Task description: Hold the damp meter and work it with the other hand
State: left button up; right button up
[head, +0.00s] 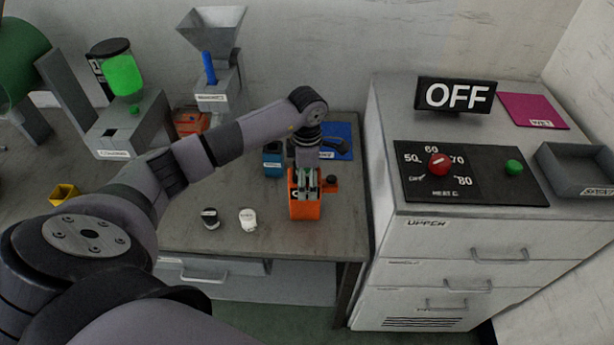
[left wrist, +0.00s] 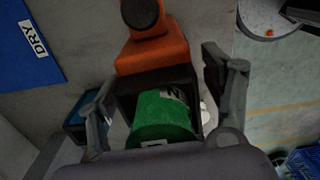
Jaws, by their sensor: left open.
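An orange device (head: 305,209) with a black knob (head: 330,184) at its side stands near the table's front right edge; I take it for the damp meter, but no label on it is readable. My left gripper (head: 307,182) is right over it, pointing down and partly hiding its top. In the left wrist view, the open fingers of my left gripper (left wrist: 163,112) lie either side of a dark frame on the orange body (left wrist: 155,55). A green round part (left wrist: 160,118) sits within that frame. I cannot tell whether the fingers touch it. My right gripper is out of view.
A blue container (head: 272,161) and the blue DRY mat (head: 343,133) are behind the device. A black-topped pot (head: 210,219) and a white pot (head: 248,221) stand to its left. A white drawer cabinet (head: 440,247) rises close to the right, with an OFF sign (head: 456,95).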

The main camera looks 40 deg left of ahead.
pick_arm(q)
jog(key=shift+f, duration=0.15)
jog(key=shift+c, duration=0.2)
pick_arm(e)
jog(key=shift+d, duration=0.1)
pick_arm(q)
jog(key=c, duration=1.3)
jog(key=o, duration=0.7)
jog(key=shift+c, duration=0.2)
jog(key=c, duration=0.5)
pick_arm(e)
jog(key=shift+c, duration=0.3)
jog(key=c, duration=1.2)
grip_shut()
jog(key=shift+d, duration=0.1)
